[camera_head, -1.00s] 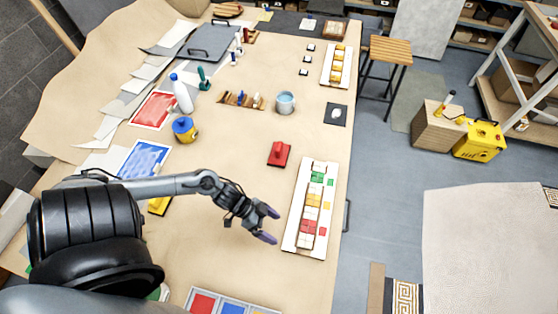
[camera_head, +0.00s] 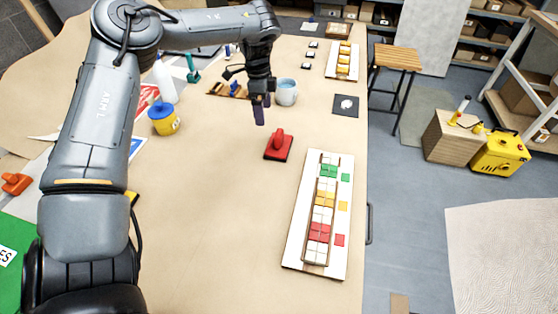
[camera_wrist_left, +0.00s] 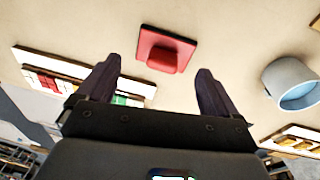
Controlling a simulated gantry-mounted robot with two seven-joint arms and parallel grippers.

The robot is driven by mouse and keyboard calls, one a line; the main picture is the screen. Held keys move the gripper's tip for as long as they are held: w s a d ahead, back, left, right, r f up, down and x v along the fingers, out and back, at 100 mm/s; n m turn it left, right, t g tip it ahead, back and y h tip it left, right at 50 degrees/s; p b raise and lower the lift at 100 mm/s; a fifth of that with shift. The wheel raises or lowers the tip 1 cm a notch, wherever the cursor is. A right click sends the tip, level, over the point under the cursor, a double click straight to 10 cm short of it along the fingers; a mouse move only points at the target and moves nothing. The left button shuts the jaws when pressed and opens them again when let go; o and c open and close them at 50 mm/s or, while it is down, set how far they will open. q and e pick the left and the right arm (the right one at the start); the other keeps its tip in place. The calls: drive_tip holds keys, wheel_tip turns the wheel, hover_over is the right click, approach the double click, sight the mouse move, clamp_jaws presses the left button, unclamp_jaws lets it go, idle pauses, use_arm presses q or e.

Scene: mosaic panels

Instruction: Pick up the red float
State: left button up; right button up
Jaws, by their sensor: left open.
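The red float (camera_head: 278,147) is a flat red block with a raised red handle, lying on the paper-covered table near its right side. My left gripper (camera_head: 260,113) is above the table, a little behind and left of the float, pointing down. It is open and empty. In the left wrist view the float (camera_wrist_left: 165,50) shows beyond and between the two dark, spread fingers (camera_wrist_left: 158,90), not touching them. My right gripper is in neither view.
A blue-grey cup (camera_head: 286,92) stands close right of my left gripper. A white mosaic panel (camera_head: 300,240) with coloured tiles lies in front and right of the float. A blue-and-yellow pot (camera_head: 163,119) stands to the left. The table between pot and float is clear.

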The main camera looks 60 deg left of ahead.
sight(279, 133)
use_arm(q)
drive_tip(key=shift+m+y, duration=0.5)
drive_tip(key=shift+y, duration=0.2)
drive_tip(key=w+d+b, duration=0.1)
drive_tip(key=w+d+f+b, duration=0.1)
drive_tip(key=w+b, duration=0.1)
drive_tip(key=shift+w+d+f, duration=0.15)
drive_tip(key=shift+w+d, duration=0.1)
drive_tip(key=shift+w, duration=0.05)
wheel_tip(279, 133, down, 5)
drive_tip(key=shift+f+b, duration=0.1)
drive_tip(key=shift+b, duration=0.75)
drive_tip(key=shift+w+d+f+b, duration=0.15)
drive_tip(key=shift+f+b, duration=0.7)
drive_tip(key=shift+f, duration=1.75)
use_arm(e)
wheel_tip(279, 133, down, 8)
use_arm(q)
drive_tip(key=shift+c, duration=0.2)
drive_tip(key=c, duration=1.1)
drive_tip(key=shift+c, duration=0.2)
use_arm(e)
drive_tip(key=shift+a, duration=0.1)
use_arm(q)
drive_tip(key=shift+d+r, duration=0.1)
drive_tip(key=shift+r, duration=0.1)
